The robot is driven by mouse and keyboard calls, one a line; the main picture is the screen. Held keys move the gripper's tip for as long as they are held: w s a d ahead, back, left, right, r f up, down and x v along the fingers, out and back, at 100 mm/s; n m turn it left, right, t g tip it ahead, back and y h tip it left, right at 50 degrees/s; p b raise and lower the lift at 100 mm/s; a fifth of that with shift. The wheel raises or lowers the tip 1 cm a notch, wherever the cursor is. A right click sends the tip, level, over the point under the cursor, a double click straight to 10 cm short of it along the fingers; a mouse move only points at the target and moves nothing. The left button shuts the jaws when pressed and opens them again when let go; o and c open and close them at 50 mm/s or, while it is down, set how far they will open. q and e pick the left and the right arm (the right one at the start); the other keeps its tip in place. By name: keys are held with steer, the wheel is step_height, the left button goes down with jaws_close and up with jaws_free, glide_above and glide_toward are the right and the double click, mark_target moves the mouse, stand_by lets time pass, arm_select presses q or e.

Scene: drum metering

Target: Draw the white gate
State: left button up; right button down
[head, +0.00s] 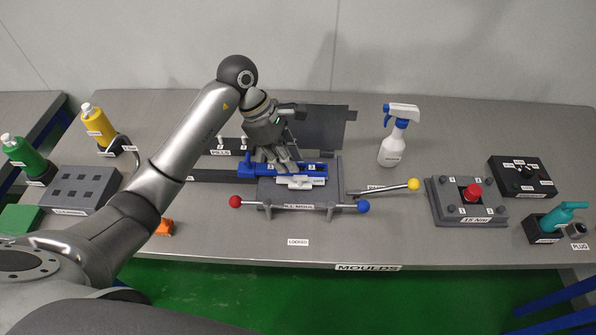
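The white gate (299,182) is a small pale piece lying at the front of the blue block (262,169) on the grey mould fixture (270,193). A small label sits at its right end. My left gripper (284,165) reaches down from above, with its fingertips over the blue block just behind the white gate. The fingers look close together, but I cannot tell whether they touch or grip anything. The gripper hides part of the blue block. My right gripper is not in view.
A bar with red (235,202) and blue (363,206) knobs crosses the fixture's front. A yellow-knobbed lever (413,185) and a spray bottle (394,144) stand right. A dark upright plate (326,129) is behind. The table front is mostly clear.

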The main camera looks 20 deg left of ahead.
mark_target(298, 176)
arm_select(q)
steer(key=p+x, duration=0.1)
steer(key=x, duration=0.5)
steer(key=shift+d+f, duration=0.2)
steer(key=shift+f, duration=0.05)
jaws_close()
